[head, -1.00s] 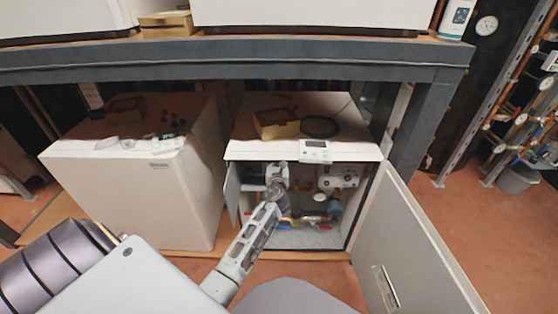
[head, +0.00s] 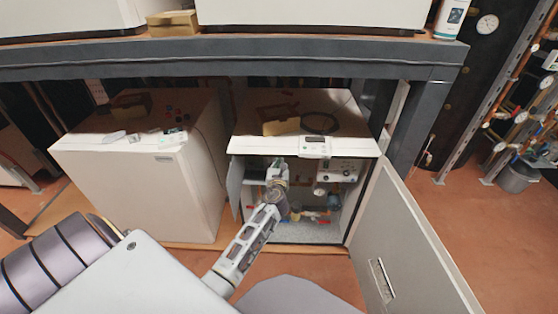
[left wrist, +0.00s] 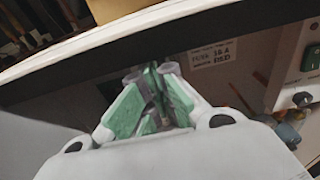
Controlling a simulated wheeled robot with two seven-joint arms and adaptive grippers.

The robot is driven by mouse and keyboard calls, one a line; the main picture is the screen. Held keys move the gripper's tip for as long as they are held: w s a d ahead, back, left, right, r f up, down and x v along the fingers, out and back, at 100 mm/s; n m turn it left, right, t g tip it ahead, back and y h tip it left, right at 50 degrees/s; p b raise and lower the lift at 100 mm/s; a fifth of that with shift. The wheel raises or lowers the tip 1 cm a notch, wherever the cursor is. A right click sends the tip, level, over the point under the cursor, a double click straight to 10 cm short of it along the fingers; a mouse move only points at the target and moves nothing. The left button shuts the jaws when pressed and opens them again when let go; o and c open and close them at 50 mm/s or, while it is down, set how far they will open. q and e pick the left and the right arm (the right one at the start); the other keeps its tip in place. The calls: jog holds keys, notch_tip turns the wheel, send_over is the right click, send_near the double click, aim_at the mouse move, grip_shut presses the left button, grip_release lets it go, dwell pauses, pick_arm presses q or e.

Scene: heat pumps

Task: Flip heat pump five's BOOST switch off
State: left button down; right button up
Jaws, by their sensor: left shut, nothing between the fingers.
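The open heat pump cabinet (head: 240,144) stands under the dark shelf, its door (head: 400,240) swung out to the right. I cannot read a number on it. Inside, at the upper right, is a pale control panel (head: 338,174), too small to read. In the left wrist view a green switch (left wrist: 311,58) sits on a pale panel at the right edge; its position and label are unclear. My left gripper (head: 277,163) is inside the cabinet's upper opening, left of the panel and apart from it. Its green-padded fingers (left wrist: 158,80) are shut and empty. My right gripper is not in view.
A closed white cabinet (head: 135,190) stands to the left. The cabinet's top edge overhangs close above my fingers. A small display unit (head: 314,147) sits on that edge. Pipes and valves (head: 305,212) fill the lower inside. A printed label (left wrist: 213,54) is on the back wall.

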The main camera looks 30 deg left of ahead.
pick_arm(q)
jog(key=p+v, duration=0.1)
jog(key=v, duration=0.7)
jog(key=shift+s+d, duration=0.25)
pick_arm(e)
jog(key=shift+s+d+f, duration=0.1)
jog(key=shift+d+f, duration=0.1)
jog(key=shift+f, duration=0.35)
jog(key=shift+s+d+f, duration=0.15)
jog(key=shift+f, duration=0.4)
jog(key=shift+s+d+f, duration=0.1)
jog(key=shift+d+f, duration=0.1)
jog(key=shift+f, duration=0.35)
